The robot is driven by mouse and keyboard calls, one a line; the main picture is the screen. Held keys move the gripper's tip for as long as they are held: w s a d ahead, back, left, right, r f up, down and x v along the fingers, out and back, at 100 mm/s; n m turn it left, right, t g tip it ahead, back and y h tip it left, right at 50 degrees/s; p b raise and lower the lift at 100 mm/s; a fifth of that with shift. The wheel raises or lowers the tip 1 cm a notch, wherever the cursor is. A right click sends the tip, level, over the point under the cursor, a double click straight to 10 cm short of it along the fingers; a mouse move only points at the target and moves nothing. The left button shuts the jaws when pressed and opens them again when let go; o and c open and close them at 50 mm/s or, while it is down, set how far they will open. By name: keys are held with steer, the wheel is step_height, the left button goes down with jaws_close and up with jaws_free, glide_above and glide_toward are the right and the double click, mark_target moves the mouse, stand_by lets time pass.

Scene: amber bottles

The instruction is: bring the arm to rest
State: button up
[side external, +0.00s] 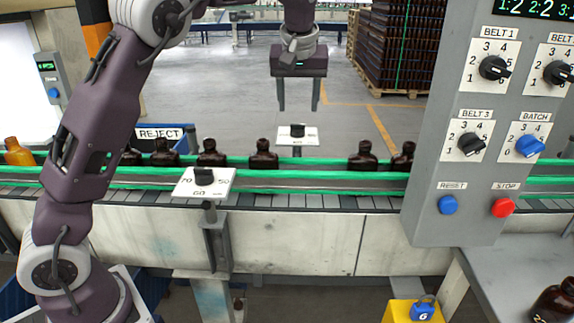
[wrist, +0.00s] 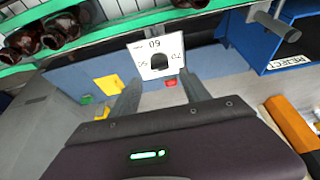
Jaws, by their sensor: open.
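My gripper (side external: 299,93) hangs above and beyond the conveyor in the side view, fingers pointing down. Its two fingers are apart with nothing between them. In the wrist view the gripper (wrist: 160,90) also shows open and empty. Several dark amber bottles (side external: 263,155) stand in a row on the conveyor (side external: 300,180) below it, not touching the gripper. Bottles (wrist: 60,30) also show at the upper left of the wrist view. A lighter orange bottle (side external: 17,152) is at the far left of the conveyor.
Green guide rails (side external: 320,176) edge the conveyor. Dial plates (side external: 203,183) and (side external: 297,134) stand on posts beside it. A grey control panel (side external: 475,190) with knobs and buttons rises at the right. A REJECT sign (side external: 160,133) is at the left. Stacked bottles on a pallet (side external: 385,88) stand behind.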

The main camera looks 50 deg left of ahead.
steer(key=s+d+r+m+t+h, duration=0.1)
steer(key=s+d+r+m+h, duration=0.1)
steer(key=s, duration=0.7)
steer(key=s+d+r+m+h, duration=0.1)
steer(key=s+d+r+m, duration=0.15)
steer(key=s, duration=0.65)
steer(key=s+d+f+m, duration=0.2)
steer(key=s+f, duration=0.2)
steer(key=s, duration=0.5)
steer(key=s+d+f+m+t, duration=0.1)
steer(key=s+d+f+m, duration=0.1)
steer(key=s, duration=0.6)
step_height(320, 180, down, 2)
steer(key=shift+s+d+f, duration=0.2)
steer(key=shift+s+d, duration=0.2)
steer(key=shift+d, duration=0.2)
steer(key=shift+m, duration=0.25)
